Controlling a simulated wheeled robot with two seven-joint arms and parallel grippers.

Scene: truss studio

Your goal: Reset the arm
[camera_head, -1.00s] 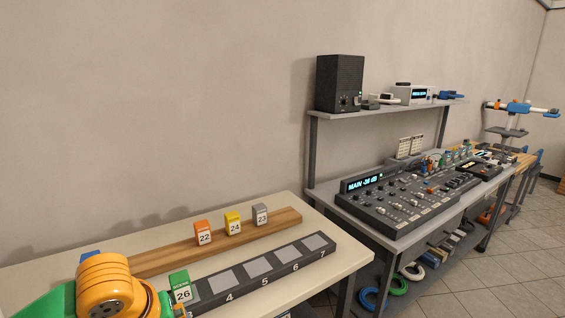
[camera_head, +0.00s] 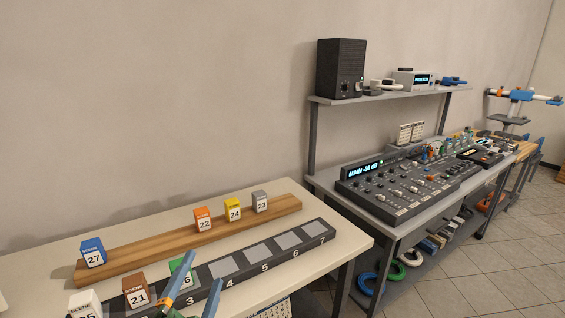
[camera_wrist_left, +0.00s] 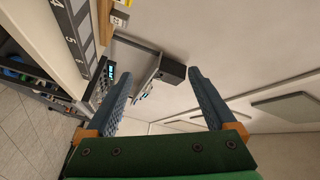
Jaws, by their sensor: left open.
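My left gripper (camera_head: 193,292) is at the bottom of the head view, in front of the dark numbered rack (camera_head: 222,266). Its blue fingers are apart with nothing between them, and they also show apart in the left wrist view (camera_wrist_left: 160,95). A green block (camera_head: 181,268) stands on the rack behind the fingers and is partly hidden by them. A brown block 21 (camera_head: 135,291) and a white block (camera_head: 85,304) stand to its left; the white one is cut off by the frame's lower edge. My right gripper is in neither view.
A wooden rail (camera_head: 150,248) behind the rack carries a blue block 27 (camera_head: 93,252), orange 22 (camera_head: 203,219), yellow 24 (camera_head: 233,209) and grey 23 (camera_head: 260,201). Rack slots 4 to 7 are bare. A mixing console (camera_head: 410,190) stands on a desk to the right, below a shelf with a black speaker (camera_head: 340,68).

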